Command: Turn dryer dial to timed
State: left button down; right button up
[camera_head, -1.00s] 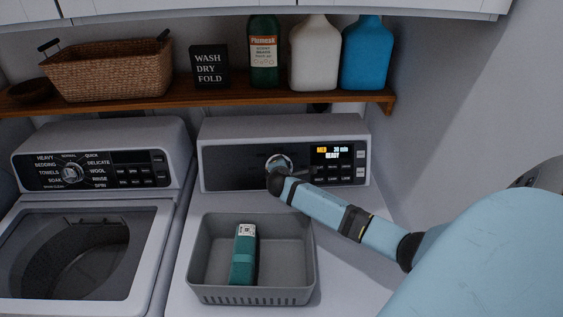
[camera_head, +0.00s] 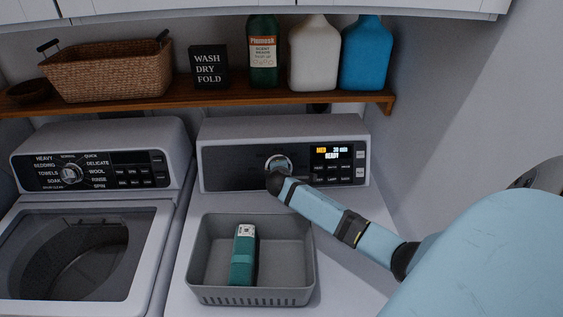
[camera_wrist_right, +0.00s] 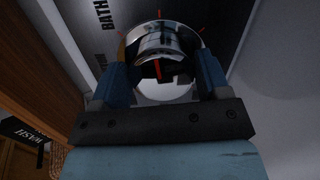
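The dryer (camera_head: 225,128) stands at the right of the washer, with a dark control panel and a lit display (camera_head: 330,152) that reads "MED 39 min READY". The silver dryer dial (camera_head: 279,162) sits left of the display, partly hidden behind my right gripper (camera_head: 276,175). In the right wrist view the dial (camera_wrist_right: 160,40) lies between the two blue fingers of my right gripper (camera_wrist_right: 161,62), one on each side of its rim. Red marks show around and on the dial. The label it points to cannot be read. My left gripper is not in view.
A grey bin (camera_head: 300,240) holding a teal box (camera_head: 243,258) stands on the dryer top, below my right arm. The washer (camera_head: 100,140) is at the left. A wooden shelf (camera_head: 215,97) above carries a basket, a sign and bottles. A wall closes the right side.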

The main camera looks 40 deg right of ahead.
jog(key=o, duration=0.3)
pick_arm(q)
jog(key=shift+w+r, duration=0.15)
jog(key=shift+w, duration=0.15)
pick_arm(e)
jog(key=shift+s+a+r, duration=0.15)
jog(key=shift+s+a, duration=0.15)
jog(key=shift+a, duration=0.05)
pick_arm(q)
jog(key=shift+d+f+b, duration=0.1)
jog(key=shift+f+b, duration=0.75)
jog(key=shift+b, duration=0.05)
pick_arm(e)
jog(key=v, duration=1.2)
jog(key=shift+s+a+r, duration=0.15)
jog(key=shift+a+r, duration=0.05)
jog(key=shift+a, duration=0.05)
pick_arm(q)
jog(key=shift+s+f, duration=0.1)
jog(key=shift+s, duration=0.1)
